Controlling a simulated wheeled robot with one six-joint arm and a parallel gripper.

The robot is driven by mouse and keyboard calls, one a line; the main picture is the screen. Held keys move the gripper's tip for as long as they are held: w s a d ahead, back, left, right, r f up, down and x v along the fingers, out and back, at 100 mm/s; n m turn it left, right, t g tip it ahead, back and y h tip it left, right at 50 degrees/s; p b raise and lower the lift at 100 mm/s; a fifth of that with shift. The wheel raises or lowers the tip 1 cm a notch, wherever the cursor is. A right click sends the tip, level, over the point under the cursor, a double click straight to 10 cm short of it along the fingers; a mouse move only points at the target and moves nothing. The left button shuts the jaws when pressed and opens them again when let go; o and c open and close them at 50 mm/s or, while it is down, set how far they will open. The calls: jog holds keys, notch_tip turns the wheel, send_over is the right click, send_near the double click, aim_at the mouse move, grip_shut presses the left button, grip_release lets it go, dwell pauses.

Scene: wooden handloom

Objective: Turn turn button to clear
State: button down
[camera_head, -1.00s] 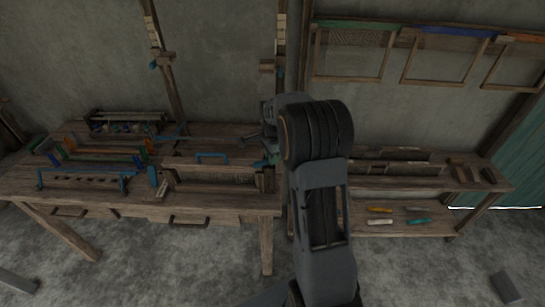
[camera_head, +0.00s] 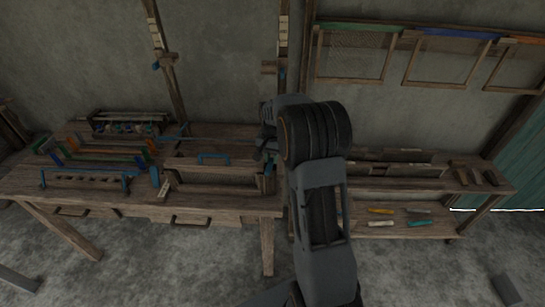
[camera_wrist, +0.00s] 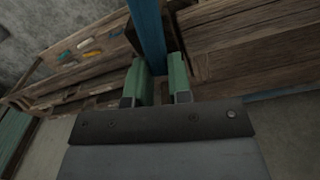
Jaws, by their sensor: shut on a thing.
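In the wrist view, a blue bar (camera_wrist: 149,32) runs between the two green fingers of my gripper (camera_wrist: 162,78). The fingers are shut on this bar, which looks like the turn button. In the head view, my gripper (camera_head: 268,148) is at the right end of the wooden bench, largely hidden behind my arm. A small patch of the blue turn button (camera_head: 268,168) shows just below it, beside the right end of a wooden frame with a blue handle (camera_head: 212,156). How far the button is turned cannot be told.
The wooden bench (camera_head: 225,207) holds blue and coloured racks (camera_head: 88,178) on its left. A low shelf (camera_head: 400,183) with several coloured shuttles stands to the right. Framed reeds (camera_head: 440,58) hang on the wall. Grey floor is open in front.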

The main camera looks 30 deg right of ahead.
aim_at(271, 158)
jog(key=shift+w+n, duration=0.1)
jog(key=shift+n, duration=1)
jog(key=c, duration=1)
grip_release()
jog(key=shift+c, duration=0.2)
notch_tip(271, 158, up, 14)
